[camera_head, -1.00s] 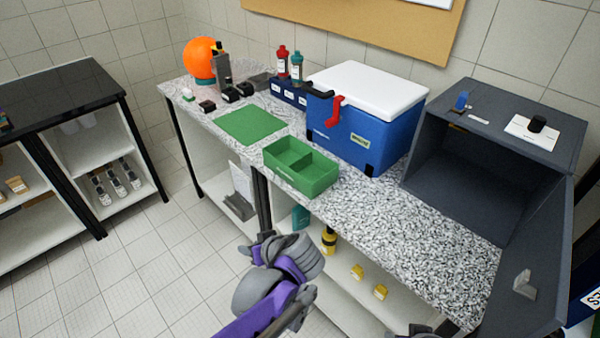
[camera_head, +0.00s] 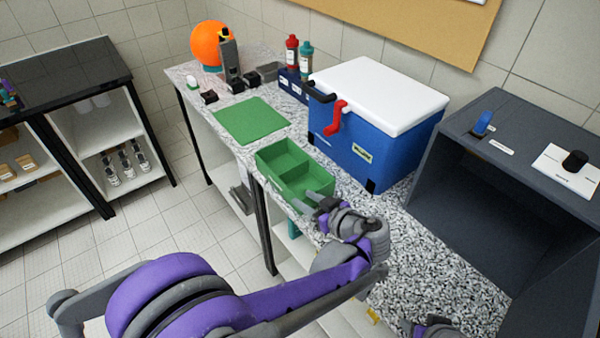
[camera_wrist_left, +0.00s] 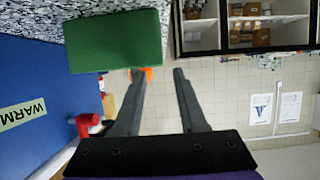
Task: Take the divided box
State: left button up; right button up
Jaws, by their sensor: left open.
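The green divided box (camera_head: 292,171) stands on the speckled counter close to its front edge, in front of the blue cooler. It is open at the top, with a wall between its compartments. My left gripper (camera_head: 313,207) is open and empty at the box's near right end; in the head view its fingers overlap that end, and I cannot tell whether they touch it. In the left wrist view the box (camera_wrist_left: 113,40) shows beyond the left finger, outside the gap between the fingers (camera_wrist_left: 158,72). A grey part at the bottom edge may be my right gripper (camera_head: 435,327); its fingers are unclear.
The blue cooler (camera_head: 375,140) with a white lid stands close behind the box. A flat green mat (camera_head: 250,120) lies to the left. An open dark grey cabinet (camera_head: 510,160) stands at the right. Bare counter (camera_head: 440,250) lies between box and cabinet.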

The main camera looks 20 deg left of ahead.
aim_at(292, 192)
pick_arm(q)
jog(key=x, duration=0.4)
jog(key=shift+s+a, duration=0.1)
jog(key=shift+a, duration=0.1)
jog(key=shift+x, duration=3.05)
jog(key=shift+d, duration=0.1)
grip_shut()
